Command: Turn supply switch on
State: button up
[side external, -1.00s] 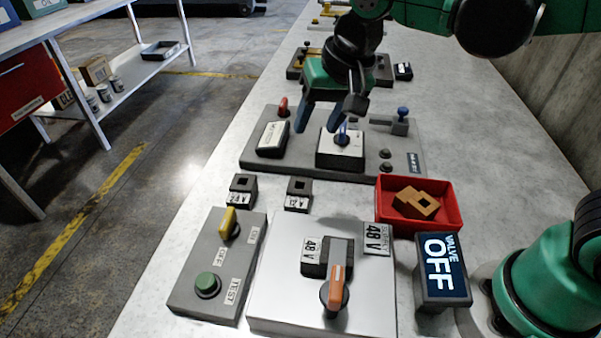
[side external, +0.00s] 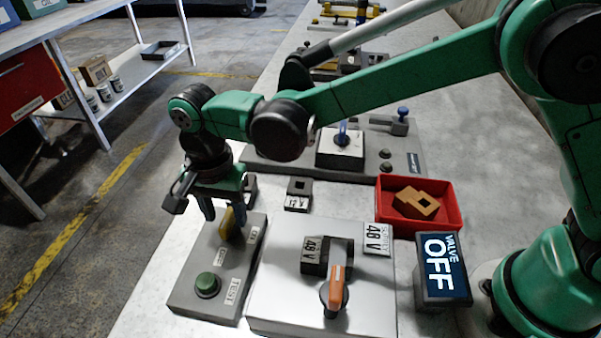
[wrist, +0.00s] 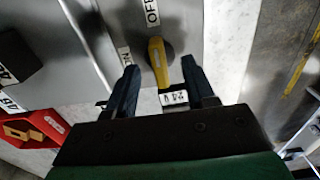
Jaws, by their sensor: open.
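A yellow switch knob (side external: 228,224) sits on a grey panel box (side external: 190,288) with ON and OFF labels. In the wrist view the yellow knob (wrist: 158,62) lies between my two fingers, with the OFF label (wrist: 152,12) above it and the ON label (wrist: 124,56) to its left. My gripper (side external: 225,215) is open, pointing down over the knob. The wrist view shows my gripper (wrist: 159,68) with a finger on either side and gaps to the knob. In the side view the fingers partly hide the knob, and I cannot tell if they touch it.
A green TEST button (side external: 207,284) is on the same box. To its right is a white box (side external: 275,300) with an orange handle (side external: 336,288) and 48 V labels. A red tray (side external: 450,207) and a VALVE OFF display (side external: 443,268) stand further right.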

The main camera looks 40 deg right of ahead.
jog(key=shift+f, duration=0.3)
jog(key=shift+c, duration=0.2)
grip_shut()
